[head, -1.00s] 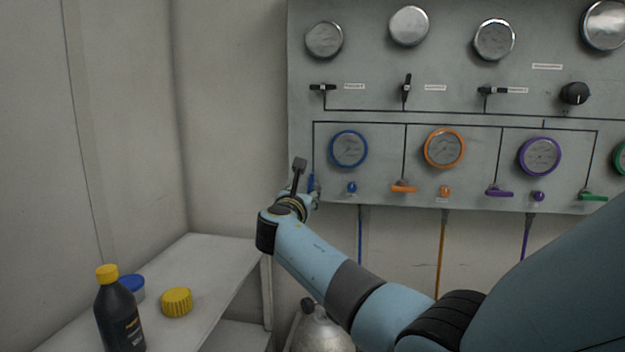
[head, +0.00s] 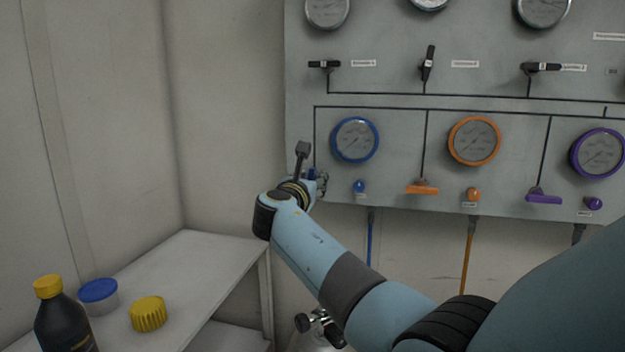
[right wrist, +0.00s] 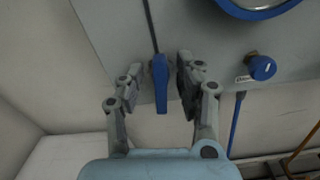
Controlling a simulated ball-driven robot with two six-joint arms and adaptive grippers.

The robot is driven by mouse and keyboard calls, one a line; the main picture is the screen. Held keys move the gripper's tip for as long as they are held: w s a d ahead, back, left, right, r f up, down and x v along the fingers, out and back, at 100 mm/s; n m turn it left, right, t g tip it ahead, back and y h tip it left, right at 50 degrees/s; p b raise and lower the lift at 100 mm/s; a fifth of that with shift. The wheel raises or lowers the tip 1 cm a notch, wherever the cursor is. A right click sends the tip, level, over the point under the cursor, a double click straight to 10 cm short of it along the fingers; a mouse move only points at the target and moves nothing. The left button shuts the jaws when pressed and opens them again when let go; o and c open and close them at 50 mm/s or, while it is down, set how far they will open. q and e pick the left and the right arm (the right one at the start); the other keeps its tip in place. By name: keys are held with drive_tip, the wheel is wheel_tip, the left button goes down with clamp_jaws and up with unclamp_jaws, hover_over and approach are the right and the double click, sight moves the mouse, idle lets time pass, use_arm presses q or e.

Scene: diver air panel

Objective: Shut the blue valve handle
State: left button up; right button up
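The blue valve handle (right wrist: 160,85) points straight down in the right wrist view, in line with the dark pipe line above it. My right gripper (right wrist: 161,88) is open, with one finger on each side of the handle and a gap showing on both sides. In the head view my right gripper (head: 319,184) is at the lower left corner of the panel (head: 390,105), and only a bit of the blue handle (head: 312,173) shows behind my wrist. My left gripper is not in view.
A blue-rimmed gauge (head: 355,140) and a blue knob (head: 359,186) are right of the handle. The orange handle (head: 422,188) and purple handle (head: 543,198) lie level. A bottle (head: 62,320), blue-lidded tub (head: 98,294) and yellow cap (head: 148,314) stand on the shelf (head: 205,262).

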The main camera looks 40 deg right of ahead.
drive_tip(key=shift+d, duration=0.1)
clamp_jaws()
drive_tip(key=shift+f, duration=0.1)
